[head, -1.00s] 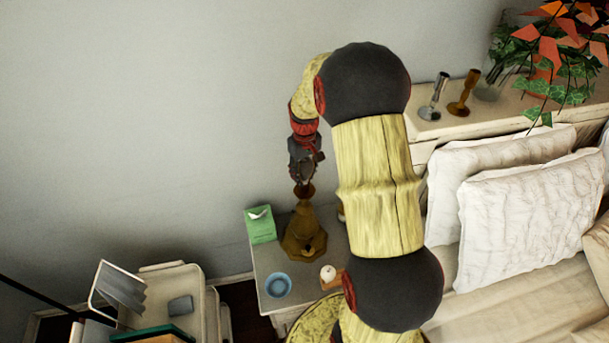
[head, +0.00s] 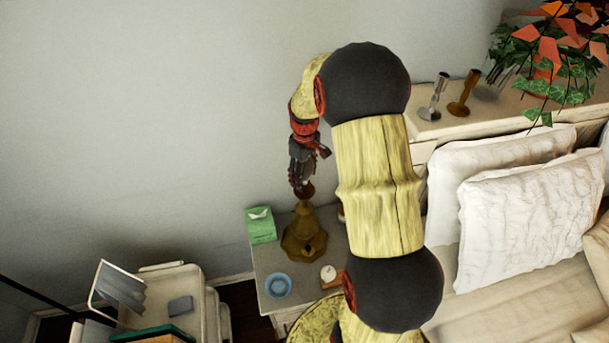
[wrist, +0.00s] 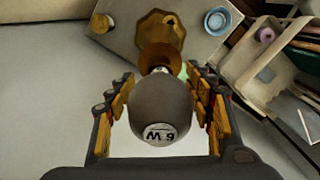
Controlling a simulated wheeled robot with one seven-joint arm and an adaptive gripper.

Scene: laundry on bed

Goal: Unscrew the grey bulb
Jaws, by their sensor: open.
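The grey bulb (wrist: 160,108) shows large in the middle of the wrist view, with a pale "6 W" label on its end. It sits in the socket of a brass-brown lamp (wrist: 164,28), whose stepped base (head: 304,238) stands on the nightstand in the head view. My gripper (wrist: 163,112) is open, with one row of fingers on each side of the bulb and a visible gap on both sides. In the head view my gripper (head: 301,178) is over the lamp's top and hides the bulb.
The nightstand (head: 262,262) also bears a green tissue box (head: 261,226), a blue bowl (head: 278,285) and a small white candle (head: 328,273). A white cart (head: 190,300) stands to the left. The bed with pillows (head: 530,215) lies to the right. The wall behind is bare.

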